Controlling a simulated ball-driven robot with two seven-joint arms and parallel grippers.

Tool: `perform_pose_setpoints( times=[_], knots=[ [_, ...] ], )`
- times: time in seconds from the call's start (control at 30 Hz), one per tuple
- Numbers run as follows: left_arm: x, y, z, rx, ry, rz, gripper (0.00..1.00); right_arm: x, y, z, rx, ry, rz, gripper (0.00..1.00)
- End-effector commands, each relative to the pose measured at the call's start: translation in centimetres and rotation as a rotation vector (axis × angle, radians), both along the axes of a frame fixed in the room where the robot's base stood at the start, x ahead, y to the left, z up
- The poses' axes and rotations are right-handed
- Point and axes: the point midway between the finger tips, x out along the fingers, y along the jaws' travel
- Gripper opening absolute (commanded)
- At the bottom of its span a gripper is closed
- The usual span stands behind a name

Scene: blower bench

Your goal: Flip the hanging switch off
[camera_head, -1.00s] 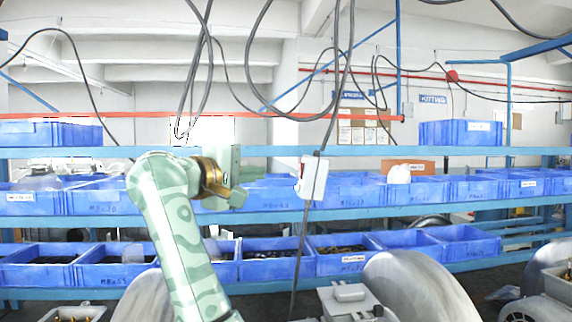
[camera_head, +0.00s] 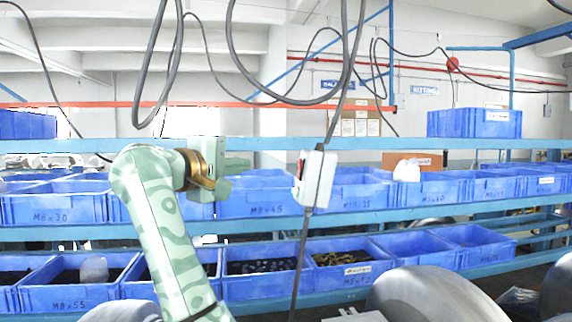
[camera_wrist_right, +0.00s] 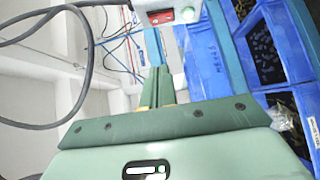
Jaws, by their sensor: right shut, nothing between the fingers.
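The hanging switch (camera_head: 315,180) is a pale grey box on a dark cable, slightly tilted, with a red part on its left side. My left gripper is not in view.
Dark cables (camera_head: 235,60) hang in loops above and around the switch. Behind it, blue bins (camera_head: 255,205) stand on blue shelves. Grey metal blower housings (camera_head: 430,295) stand at the lower right. The space between gripper and switch looks clear.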

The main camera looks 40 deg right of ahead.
Motion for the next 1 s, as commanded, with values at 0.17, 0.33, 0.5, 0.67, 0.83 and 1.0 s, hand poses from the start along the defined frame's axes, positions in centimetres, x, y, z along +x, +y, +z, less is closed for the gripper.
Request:
perform_pose_setpoints(
  times=[0.17,0.33,0.5,0.67,0.83,1.0],
  knots=[
    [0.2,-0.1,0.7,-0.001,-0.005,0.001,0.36,0.5,-2.2,0.1,-0.002,0.002,-0.006,0.00],
    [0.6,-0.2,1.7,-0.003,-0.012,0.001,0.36,1.5,-5.6,0.1,-0.002,0.002,-0.006,0.00],
    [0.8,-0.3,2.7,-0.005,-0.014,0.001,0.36,2.5,-9.1,-0.1,-0.002,0.003,-0.005,0.00],
    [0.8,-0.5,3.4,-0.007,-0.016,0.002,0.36,1.7,-11.3,-0.3,-0.001,0.000,-0.002,0.00],
    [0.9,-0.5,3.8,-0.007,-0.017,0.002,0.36,1.0,-12.6,-0.5,0.000,0.001,-0.001,0.00],
    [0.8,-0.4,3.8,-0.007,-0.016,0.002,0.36,0.8,-12.9,-0.6,0.000,0.001,-0.001,0.00]
  ],
)
